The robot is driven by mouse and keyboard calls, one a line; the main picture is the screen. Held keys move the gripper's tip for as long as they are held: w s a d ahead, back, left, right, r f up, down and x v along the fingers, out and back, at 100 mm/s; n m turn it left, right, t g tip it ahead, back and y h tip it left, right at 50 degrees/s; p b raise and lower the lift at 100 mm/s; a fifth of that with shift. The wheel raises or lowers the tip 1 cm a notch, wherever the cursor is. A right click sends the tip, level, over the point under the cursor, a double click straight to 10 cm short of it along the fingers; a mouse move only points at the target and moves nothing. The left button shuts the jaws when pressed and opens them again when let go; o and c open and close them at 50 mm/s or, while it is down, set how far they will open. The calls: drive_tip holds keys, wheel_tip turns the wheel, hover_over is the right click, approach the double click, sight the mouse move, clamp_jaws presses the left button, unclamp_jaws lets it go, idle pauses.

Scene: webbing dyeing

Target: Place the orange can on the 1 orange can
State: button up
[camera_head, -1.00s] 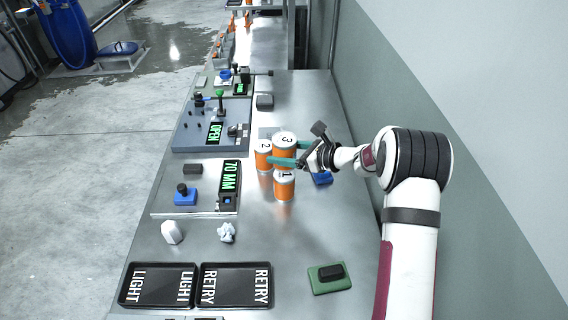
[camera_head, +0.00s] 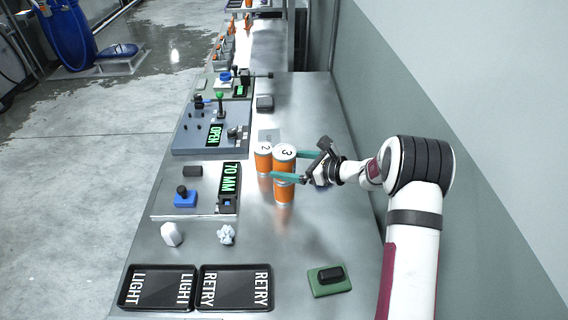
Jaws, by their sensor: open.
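The orange can marked 3 (camera_head: 284,157) stands upright in line with the orange can marked 1 (camera_head: 284,196) and appears to rest on its top. The top and number of can 1 are hidden behind can 3 and a finger. My gripper (camera_head: 285,164) is open, with its teal fingers on either side of can 3. The nearer finger crosses in front of the can, and whether either finger touches it I cannot tell. The orange can marked 2 (camera_head: 264,160) stands just left and behind, close to can 3.
The left side holds a panel reading 70 MM (camera_head: 229,178) and a panel reading OPEN (camera_head: 214,135). Black trays marked LIGHT (camera_head: 158,306) and RETRY (camera_head: 235,306) lie at the front. A green pad (camera_head: 318,286) lies front right.

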sight(294, 165)
drive_tip(key=v, duration=0.5)
drive_tip(key=shift+s+d+r, duration=0.1)
drive_tip(key=shift+s+d, duration=0.1)
drive_tip(key=shift+d, duration=0.05)
